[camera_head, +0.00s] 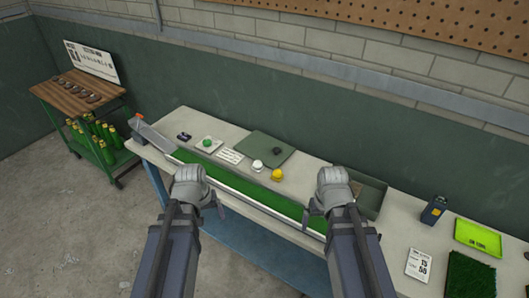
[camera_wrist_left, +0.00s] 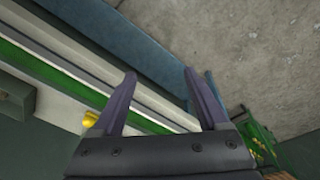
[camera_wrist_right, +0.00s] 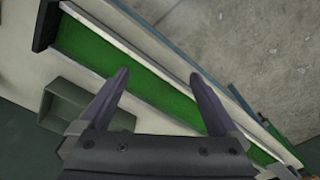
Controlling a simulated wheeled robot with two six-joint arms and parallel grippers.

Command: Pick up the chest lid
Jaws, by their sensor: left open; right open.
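A flat dark green panel (camera_head: 262,148), which looks like the chest lid, lies on the bench behind the green strip. A small dark object (camera_head: 277,151) sits on it. An open dark green box (camera_head: 372,198), probably the chest, stands to its right, partly hidden by my right gripper. The box also shows in the right wrist view (camera_wrist_right: 82,108). My left gripper (camera_head: 221,207) is open and empty over the bench's front side, with its jaws seen in the left wrist view (camera_wrist_left: 160,76). My right gripper (camera_head: 309,216) is open and empty in front of the box.
A long green turf strip (camera_head: 245,187) with pale rails runs along the bench (camera_head: 398,226). A yellow ball (camera_head: 277,175) and a white ball (camera_head: 257,166) lie between strip and panel. A cart (camera_head: 85,115) stands left.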

